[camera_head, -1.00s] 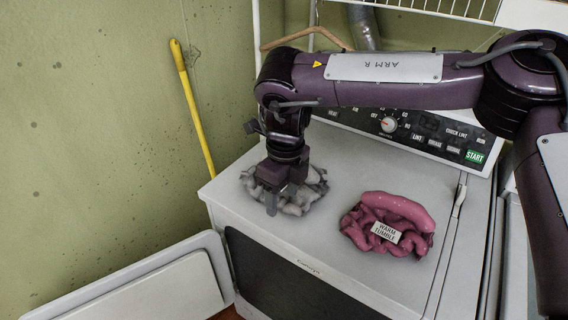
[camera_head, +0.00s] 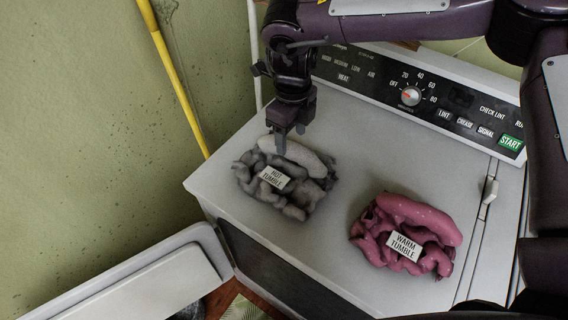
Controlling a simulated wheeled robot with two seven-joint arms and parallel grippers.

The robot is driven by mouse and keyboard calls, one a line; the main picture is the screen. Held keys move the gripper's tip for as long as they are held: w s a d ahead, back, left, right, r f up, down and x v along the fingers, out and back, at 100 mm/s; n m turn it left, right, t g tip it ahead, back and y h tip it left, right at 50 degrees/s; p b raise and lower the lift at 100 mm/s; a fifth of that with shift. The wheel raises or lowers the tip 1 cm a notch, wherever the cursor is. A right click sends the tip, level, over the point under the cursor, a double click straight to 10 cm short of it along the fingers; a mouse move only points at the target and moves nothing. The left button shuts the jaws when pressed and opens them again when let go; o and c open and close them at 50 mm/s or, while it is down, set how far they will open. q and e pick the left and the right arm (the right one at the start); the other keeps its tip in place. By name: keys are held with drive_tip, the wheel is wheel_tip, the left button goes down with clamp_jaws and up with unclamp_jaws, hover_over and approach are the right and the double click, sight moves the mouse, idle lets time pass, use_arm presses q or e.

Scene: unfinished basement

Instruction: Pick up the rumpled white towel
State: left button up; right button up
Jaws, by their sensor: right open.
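The rumpled white towel (camera_head: 296,155) shows as a greyish-white heap on the left part of the dryer top, with a tag reading "HOT TUMBLE" on it. My right gripper (camera_head: 291,140) points down at the towel's far edge, its fingertips close to or just above the cloth; I cannot tell whether they touch. It is open with no cloth seen between its fingers. My left gripper is not in view.
A pink rumpled towel (camera_head: 410,212) tagged "WARM TUMBLE" lies to the right on the white dryer top (camera_head: 335,250). The control panel (camera_head: 410,100) rises behind. A yellow pole (camera_head: 175,80) leans on the wall, and an open white door (camera_head: 150,285) hangs at lower left.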

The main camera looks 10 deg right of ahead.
sight(291, 143)
drive_tip(key=f, duration=0.2)
drive_tip(key=f+p, duration=0.1)
drive_tip(key=shift+w, duration=0.25)
drive_tip(key=shift+w+f, duration=0.1)
drive_tip(key=shift+f, duration=0.85)
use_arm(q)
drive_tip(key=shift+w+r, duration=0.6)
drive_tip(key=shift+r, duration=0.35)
use_arm(e)
clamp_jaws()
